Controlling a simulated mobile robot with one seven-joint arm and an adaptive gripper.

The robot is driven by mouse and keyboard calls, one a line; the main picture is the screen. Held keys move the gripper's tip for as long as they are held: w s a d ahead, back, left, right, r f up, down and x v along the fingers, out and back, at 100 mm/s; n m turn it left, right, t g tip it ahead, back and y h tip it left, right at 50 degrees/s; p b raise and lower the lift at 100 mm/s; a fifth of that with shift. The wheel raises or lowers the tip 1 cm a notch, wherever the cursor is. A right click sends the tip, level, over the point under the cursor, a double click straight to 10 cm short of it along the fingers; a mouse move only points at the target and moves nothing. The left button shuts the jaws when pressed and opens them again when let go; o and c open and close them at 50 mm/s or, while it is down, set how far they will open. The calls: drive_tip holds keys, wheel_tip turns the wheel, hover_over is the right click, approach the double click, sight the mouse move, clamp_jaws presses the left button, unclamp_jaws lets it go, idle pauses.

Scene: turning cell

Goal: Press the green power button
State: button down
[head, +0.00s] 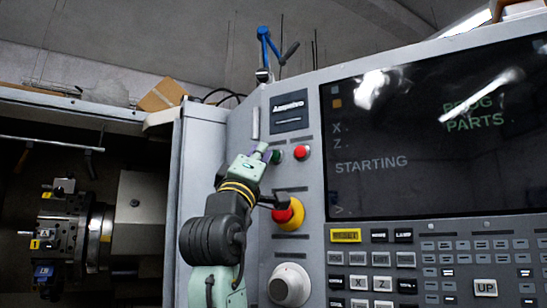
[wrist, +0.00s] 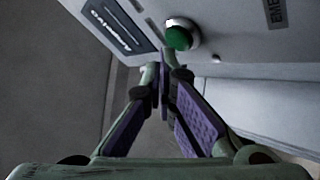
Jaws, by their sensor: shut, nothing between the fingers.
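The green power button (wrist: 179,38) is a round green cap in a pale ring, near the top centre of the wrist view. In the head view the green button (head: 276,156) shows as a small dark green spot beside the tip of my gripper (head: 265,149). My gripper is shut and empty, and in the wrist view its joined fingertips (wrist: 164,58) lie just below and left of the button. I cannot tell whether they touch it. The screen (head: 430,130) reads "STARTING".
A red button (head: 301,152) sits right of the green one. A red emergency stop (head: 289,214) on a yellow base is below, close to my arm. A grey knob (head: 289,284) and a keypad (head: 430,262) lie lower. The open machine bay (head: 80,220) is at left.

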drive_tip(key=shift+s+a, duration=0.15)
drive_tip(key=s+a, duration=0.1)
drive_tip(key=s, duration=0.1)
drive_tip(key=s+a+b, duration=0.1)
drive_tip(key=s, duration=0.1)
drive_tip(key=shift+s+a, duration=0.15)
drive_tip(key=shift+a, duration=0.05)
idle(0.3)
idle(0.6)
